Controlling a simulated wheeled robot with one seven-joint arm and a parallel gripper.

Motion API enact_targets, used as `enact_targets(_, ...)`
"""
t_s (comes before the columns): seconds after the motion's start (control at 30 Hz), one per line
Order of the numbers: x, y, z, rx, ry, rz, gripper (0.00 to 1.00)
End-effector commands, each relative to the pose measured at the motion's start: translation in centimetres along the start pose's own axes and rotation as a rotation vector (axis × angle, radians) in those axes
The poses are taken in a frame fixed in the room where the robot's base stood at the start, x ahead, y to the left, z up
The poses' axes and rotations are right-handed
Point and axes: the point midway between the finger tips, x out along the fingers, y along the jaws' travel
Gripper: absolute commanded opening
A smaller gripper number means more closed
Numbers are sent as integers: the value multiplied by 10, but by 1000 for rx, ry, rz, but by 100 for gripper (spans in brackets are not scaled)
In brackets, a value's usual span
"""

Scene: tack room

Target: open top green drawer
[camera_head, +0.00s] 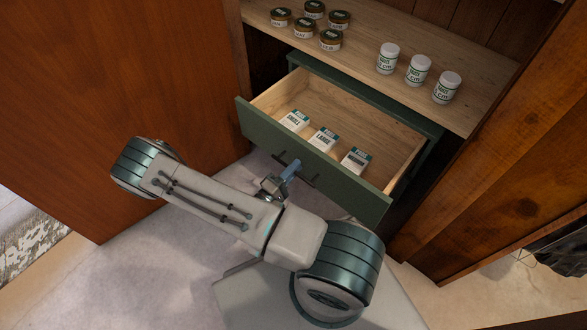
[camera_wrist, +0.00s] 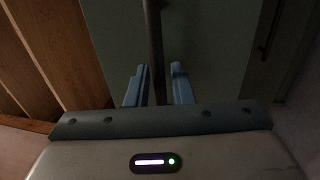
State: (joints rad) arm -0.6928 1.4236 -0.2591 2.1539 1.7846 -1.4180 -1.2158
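The top green drawer (camera_head: 352,187) is pulled well out of the cabinet, and its pale wooden inside shows. It holds three white boxes with green labels, a left one (camera_head: 295,121), a middle one (camera_head: 323,139) and a right one (camera_head: 356,160). A dark bar handle (camera_head: 311,182) is on the drawer front. My gripper (camera_head: 290,170) is at this handle. In the wrist view, the handle (camera_wrist: 155,40) runs between the two blue fingers of my gripper (camera_wrist: 159,88). The fingers are apart, with a gap visible between the handle and the right finger.
The wooden shelf (camera_head: 360,30) above the drawer carries several brown jars (camera_head: 305,28) and three white bottles (camera_head: 419,70). A large brown door panel (camera_head: 120,90) stands at the left, and a wooden panel (camera_head: 510,150) at the right. Pale floor lies in front.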

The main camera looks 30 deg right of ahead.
Motion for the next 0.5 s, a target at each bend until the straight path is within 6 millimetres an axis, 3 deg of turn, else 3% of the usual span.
enact_targets(0.33,-1,0,0,0,1,0,29)
enact_targets(0.5,-20,1,-1,1,4,-2,29)
